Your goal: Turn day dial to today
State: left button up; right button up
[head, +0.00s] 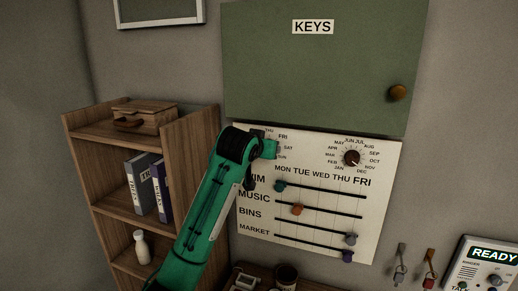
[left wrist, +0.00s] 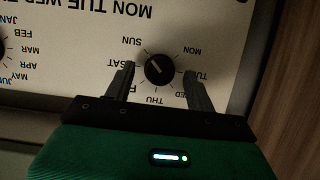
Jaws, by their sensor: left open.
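The day dial (left wrist: 159,69) is a dark round knob with a white pointer line, on the white board. It shows upside down in the left wrist view, ringed by day names. Its pointer slants up and left, toward SUN. My left gripper (left wrist: 158,74) is open, with one dark finger on each side of the knob; I cannot tell whether they touch it. In the head view my left gripper (head: 265,150) and arm hide the knob; FRI, SAT and SUN show beside it. My right gripper is not in view.
The board (head: 310,258) also has a month dial (head: 352,158) and slider rows under weekday headings, with FRI largest. A green KEYS cabinet (head: 320,70) hangs above. A wooden shelf (head: 190,150) stands left. Hooks with keys (head: 430,270) and a READY device (head: 490,270) are at right.

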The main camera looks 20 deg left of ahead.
pick_arm(q)
jog(key=b+v, duration=0.5)
jog(key=v, duration=0.8)
jog(key=shift+s, duration=0.15)
